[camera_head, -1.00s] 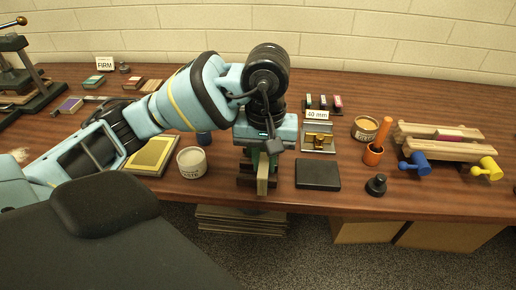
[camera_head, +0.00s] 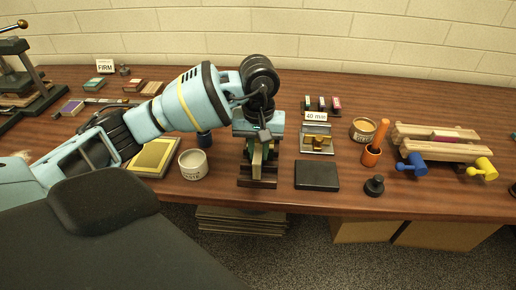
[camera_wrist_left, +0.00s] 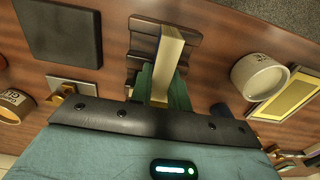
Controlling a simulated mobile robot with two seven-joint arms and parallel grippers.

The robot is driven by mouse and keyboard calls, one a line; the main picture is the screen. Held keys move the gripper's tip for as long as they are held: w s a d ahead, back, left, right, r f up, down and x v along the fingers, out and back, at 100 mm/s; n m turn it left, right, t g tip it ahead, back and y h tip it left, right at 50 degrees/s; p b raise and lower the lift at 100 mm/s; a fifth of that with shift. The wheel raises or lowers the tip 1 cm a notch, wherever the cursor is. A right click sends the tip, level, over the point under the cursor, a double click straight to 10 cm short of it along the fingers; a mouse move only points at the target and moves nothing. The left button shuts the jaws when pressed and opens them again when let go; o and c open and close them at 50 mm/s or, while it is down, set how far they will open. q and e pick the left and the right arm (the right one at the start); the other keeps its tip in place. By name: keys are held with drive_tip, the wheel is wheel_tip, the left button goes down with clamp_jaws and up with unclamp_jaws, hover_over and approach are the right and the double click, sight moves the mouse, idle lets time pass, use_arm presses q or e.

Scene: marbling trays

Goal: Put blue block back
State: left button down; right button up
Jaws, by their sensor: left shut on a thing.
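My left gripper (camera_head: 258,150) points down over a dark wooden stand (camera_head: 258,184) near the table's front edge. It is shut on a narrow cream block (camera_head: 256,163), which hangs upright at the stand. In the left wrist view the gripper (camera_wrist_left: 163,88) has green fingers on both sides of the cream block (camera_wrist_left: 169,48), and the dark stepped stand (camera_wrist_left: 143,38) lies behind it. My right gripper is not in view.
Right of the stand lie a black slab (camera_head: 317,175) and a brass piece on a plate (camera_head: 317,144). A white pot (camera_head: 193,165) and a yellow framed tray (camera_head: 154,157) are left. Small coloured blocks stand behind the 40 mm sign (camera_head: 316,116). A wooden clamp (camera_head: 438,147) is right.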

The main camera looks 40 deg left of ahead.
sight(259, 149)
use_arm(q)
drive_tip(key=shift+f, duration=0.35)
drive_tip(key=c, duration=1.3)
unclamp_jaws()
drive_tip(key=shift+r, duration=0.1)
drive_tip(key=shift+c, duration=0.2)
drive_tip(key=shift+r, duration=0.5)
wheel_tip(259, 149, up, 11)
drive_tip(key=shift+r+p, duration=0.2)
drive_tip(key=shift+p, duration=0.25)
